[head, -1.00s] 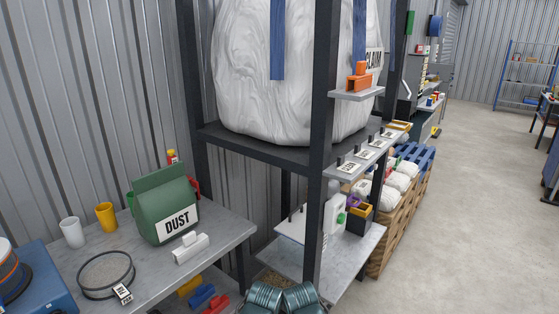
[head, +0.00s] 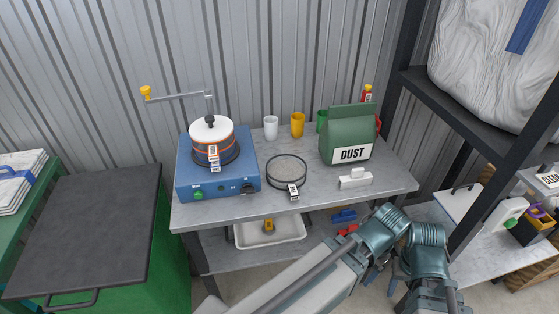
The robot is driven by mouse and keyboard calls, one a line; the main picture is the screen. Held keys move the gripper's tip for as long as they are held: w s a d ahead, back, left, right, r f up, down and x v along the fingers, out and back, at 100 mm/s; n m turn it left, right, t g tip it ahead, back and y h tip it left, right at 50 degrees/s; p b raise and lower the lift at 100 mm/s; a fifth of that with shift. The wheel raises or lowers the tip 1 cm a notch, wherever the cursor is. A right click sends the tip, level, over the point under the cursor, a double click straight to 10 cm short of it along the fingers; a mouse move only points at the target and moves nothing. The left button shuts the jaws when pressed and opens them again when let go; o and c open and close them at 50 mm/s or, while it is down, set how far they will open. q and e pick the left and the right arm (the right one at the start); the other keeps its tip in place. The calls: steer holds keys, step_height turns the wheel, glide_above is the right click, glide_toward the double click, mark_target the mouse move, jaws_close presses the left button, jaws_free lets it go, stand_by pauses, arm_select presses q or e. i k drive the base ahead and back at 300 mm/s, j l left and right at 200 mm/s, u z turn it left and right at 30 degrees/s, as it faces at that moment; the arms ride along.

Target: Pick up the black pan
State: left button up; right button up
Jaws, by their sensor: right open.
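No plain black pan stands out. A round, shallow, black-rimmed dish (head: 287,170) with a grey mesh-like middle lies on the grey bench (head: 225,212), with a small label at its front. A drum-shaped pot (head: 211,142) with a white top, orange bands and dark base sits on a blue unit (head: 190,182) left of it. My right gripper (head: 437,300) is low at the bottom right, in front of the bench, apart from the dish and mostly hidden by the teal arm joints. It is open. My left gripper is not in view.
A green DUST bag (head: 348,132), cups (head: 271,128) and a small white block (head: 355,179) stand on the bench. A white tray (head: 252,238) is on the shelf below. A black-lidded green bin (head: 90,220) stands left; a dark rack (head: 470,130) stands right.

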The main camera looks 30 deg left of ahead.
mark_target(288, 172)
steer(key=k+j+u, duration=0.1)
steer(key=u, duration=0.9)
